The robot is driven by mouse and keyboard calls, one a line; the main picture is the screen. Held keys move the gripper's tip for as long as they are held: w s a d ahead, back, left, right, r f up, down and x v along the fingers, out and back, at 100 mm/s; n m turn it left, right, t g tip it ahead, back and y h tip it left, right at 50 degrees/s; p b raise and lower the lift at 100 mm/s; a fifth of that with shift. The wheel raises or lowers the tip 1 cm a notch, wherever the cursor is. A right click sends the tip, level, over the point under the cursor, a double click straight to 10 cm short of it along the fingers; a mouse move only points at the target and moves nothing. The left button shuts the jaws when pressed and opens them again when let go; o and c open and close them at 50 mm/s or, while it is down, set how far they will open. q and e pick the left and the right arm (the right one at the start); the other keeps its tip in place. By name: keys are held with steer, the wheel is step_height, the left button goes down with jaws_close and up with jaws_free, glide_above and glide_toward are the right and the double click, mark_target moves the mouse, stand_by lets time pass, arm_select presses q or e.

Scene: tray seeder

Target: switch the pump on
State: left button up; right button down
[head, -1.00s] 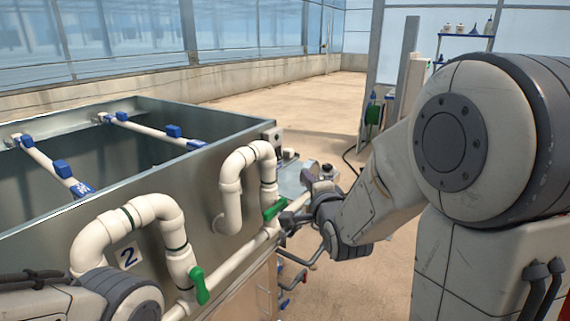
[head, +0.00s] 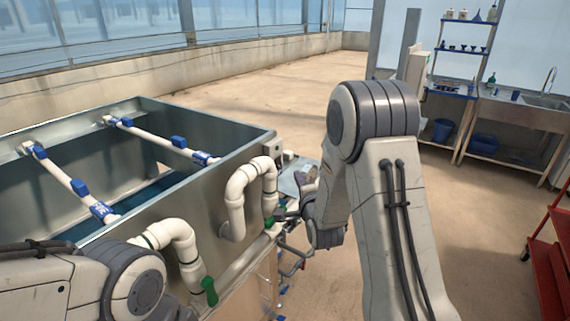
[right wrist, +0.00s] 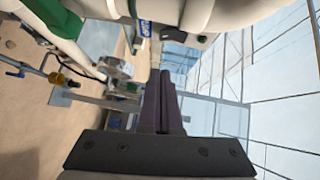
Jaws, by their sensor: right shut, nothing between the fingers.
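A small grey switch box (head: 275,148) with a dark face sits on the tank's near right corner; I take it to be the pump's switch.
The metal tank (head: 190,114) carries white looped pipes (head: 237,195) and green valve handles (head: 209,291) on its near side. White bars with blue fittings cross it. Shelves (head: 460,49), a sink bench (head: 525,113) and a red cart (head: 548,262) stand at right. The floor between is open.

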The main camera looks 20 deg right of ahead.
mark_target(279, 162)
steer(key=w+a+p, duration=0.2)
steer(key=w, duration=0.3)
steer(key=shift+w+f, duration=0.3)
steer(key=shift+w, duration=0.05)
